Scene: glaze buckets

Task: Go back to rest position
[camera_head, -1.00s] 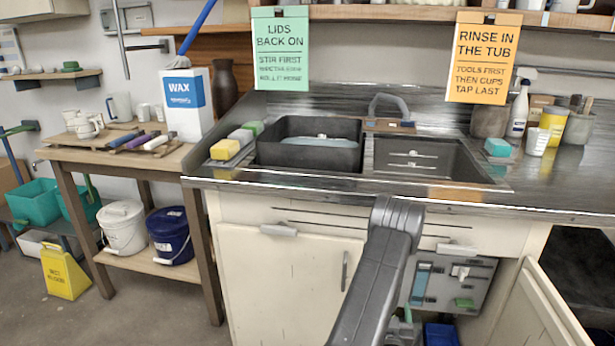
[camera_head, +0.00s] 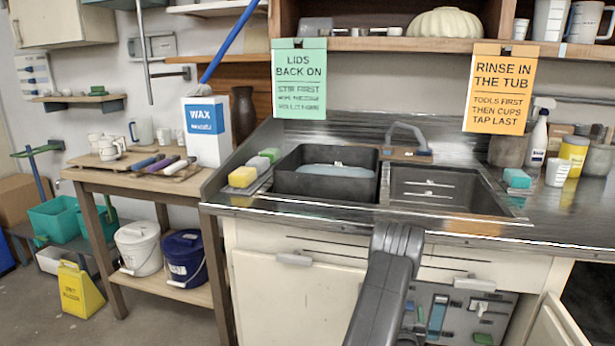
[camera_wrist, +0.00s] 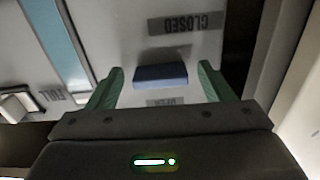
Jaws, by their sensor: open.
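My gripper (camera_wrist: 160,68) shows in the wrist view with its two green fingers apart. A dark blue block or handle (camera_wrist: 161,77) lies between the fingers, with gaps on both sides. It is on a pale panel (camera_wrist: 120,25) with an upside-down "CLOSED" label (camera_wrist: 187,23) above it and a partly covered "OPEN" label (camera_wrist: 165,102) below it. In the head view my arm reaches down to the open cupboard under the sink, where this panel (camera_head: 462,318) shows. My gripper is hidden from that view.
A cupboard door (camera_head: 560,328) stands open at the right of the panel. Above is the counter with a dark tub (camera_head: 300,183) and a sink basin (camera_head: 440,190). In the wrist view a blue strip (camera_wrist: 58,40) and a "FULL" label (camera_wrist: 60,97) are at left.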

